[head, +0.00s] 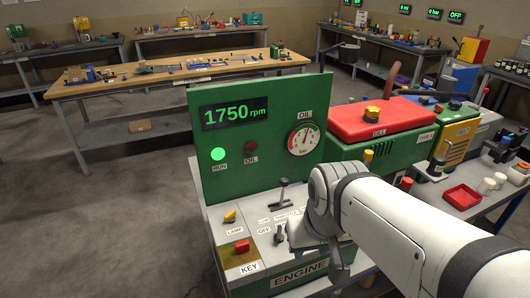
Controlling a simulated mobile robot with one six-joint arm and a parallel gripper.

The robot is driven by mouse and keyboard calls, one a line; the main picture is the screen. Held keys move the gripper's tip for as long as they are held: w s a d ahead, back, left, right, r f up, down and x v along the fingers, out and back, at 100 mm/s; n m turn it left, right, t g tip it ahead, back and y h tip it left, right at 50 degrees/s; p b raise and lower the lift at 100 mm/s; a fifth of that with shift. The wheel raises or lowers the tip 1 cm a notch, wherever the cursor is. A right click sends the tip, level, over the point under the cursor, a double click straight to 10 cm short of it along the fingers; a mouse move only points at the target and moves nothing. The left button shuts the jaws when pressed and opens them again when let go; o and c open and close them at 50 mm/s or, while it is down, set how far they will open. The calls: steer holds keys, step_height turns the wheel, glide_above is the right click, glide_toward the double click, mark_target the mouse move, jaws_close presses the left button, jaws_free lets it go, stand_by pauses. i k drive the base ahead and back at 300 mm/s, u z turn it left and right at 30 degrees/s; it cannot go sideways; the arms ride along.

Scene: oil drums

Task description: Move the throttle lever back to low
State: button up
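The green engine console (258,112) stands in the middle of the head view. A lever with a dark T-shaped handle (284,187) rises from its pale sloping panel (250,214), by the labels "LOW" and "THROTTLE". The lever stands roughly upright near the low end of the label; the rest of its track is hidden by my arm. The display (235,113) reads 1750 rpm. My gripper (338,266) hangs at the panel's right front, to the right of the lever and apart from it. It is mostly hidden behind my wrist, so its fingers cannot be made out.
The panel also carries an orange lamp knob (230,216), a small grey lever (279,235) by "OFF", and a red key switch (242,247). The green RUN light (218,154) is lit. A red-topped unit (380,118) stands close behind right. Open floor lies left.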

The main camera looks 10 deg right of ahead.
mark_target(284, 181)
steer(key=u, duration=1.7)
steer(key=k, duration=0.9)
steer(key=z, duration=1.2)
steer(key=i, duration=1)
steer(key=z, duration=0.05)
